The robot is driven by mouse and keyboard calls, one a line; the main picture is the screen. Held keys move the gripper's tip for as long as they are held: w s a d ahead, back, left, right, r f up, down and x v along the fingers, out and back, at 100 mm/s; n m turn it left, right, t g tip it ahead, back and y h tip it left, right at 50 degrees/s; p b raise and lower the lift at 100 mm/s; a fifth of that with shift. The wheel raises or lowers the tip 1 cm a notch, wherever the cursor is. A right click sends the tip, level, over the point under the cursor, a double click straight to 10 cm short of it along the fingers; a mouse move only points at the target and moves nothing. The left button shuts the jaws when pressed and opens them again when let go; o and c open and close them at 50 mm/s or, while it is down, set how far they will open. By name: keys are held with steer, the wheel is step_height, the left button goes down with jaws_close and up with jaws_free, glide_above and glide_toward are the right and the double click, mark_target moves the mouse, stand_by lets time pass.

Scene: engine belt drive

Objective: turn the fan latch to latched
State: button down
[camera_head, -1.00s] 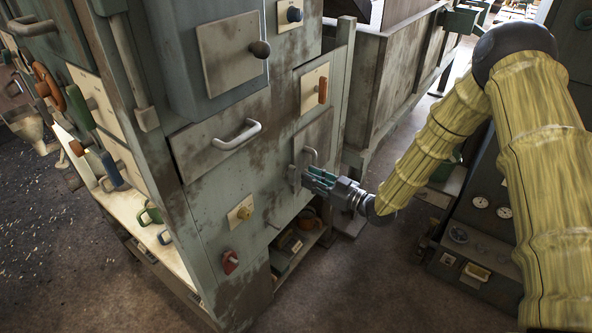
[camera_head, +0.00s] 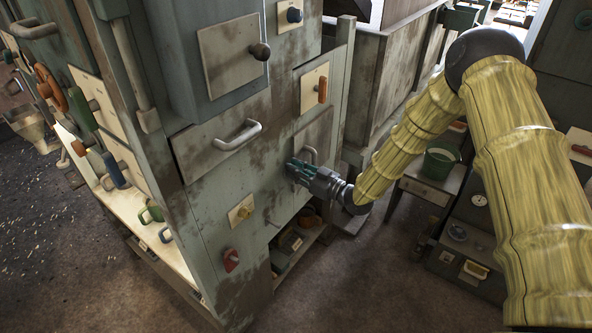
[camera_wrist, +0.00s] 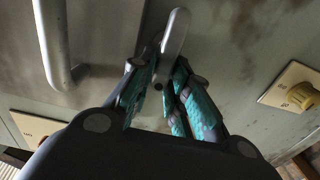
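A grey metal lever with a rounded end (camera_wrist: 176,32), which appears to be the fan latch, stands out from the cabinet front between my fingers in the wrist view. It slants slightly, its free end up and right. My gripper (camera_wrist: 159,72) has its teal-padded fingers drawn in close on both sides of the lever and appears shut on it. In the head view my gripper (camera_head: 293,170) is against the cabinet front, just below a small door handle, and hides the lever. The latch's markings cannot be made out.
The door handle (camera_wrist: 54,45) stands close left of my fingers. A yellow knob on a plate (camera_wrist: 300,95) is to the right. In the head view an orange lever (camera_head: 322,90) is above and a red one (camera_head: 231,260) below left. Open floor (camera_head: 350,285) lies in front.

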mark_target(280, 175)
steer(key=shift+s+a+f+n+b, duration=0.1)
steer(key=shift+n+b, duration=0.4)
steer(key=n+b, duration=0.2)
steer(key=s+n+b, duration=0.1)
steer(key=n+b, duration=0.1)
steer(key=shift+a+f, duration=0.25)
steer(key=shift+f, duration=0.05)
steer(key=n+b, duration=0.1)
steer(key=n, duration=0.1)
steer(key=n+b, duration=0.3)
steer(key=b, duration=0.1)
steer(key=shift+s+a+f+n, duration=0.35)
steer(key=shift+f+n, duration=0.05)
steer(key=n+b, duration=0.2)
steer(key=f+n+b, duration=0.1)
steer(key=n+b, duration=0.2)
steer(key=shift+s+a, duration=0.2)
steer(key=shift+n+b, duration=1.1)
steer(key=shift+b, duration=0.1)
steer(key=c, duration=1.7)
jaws_free()
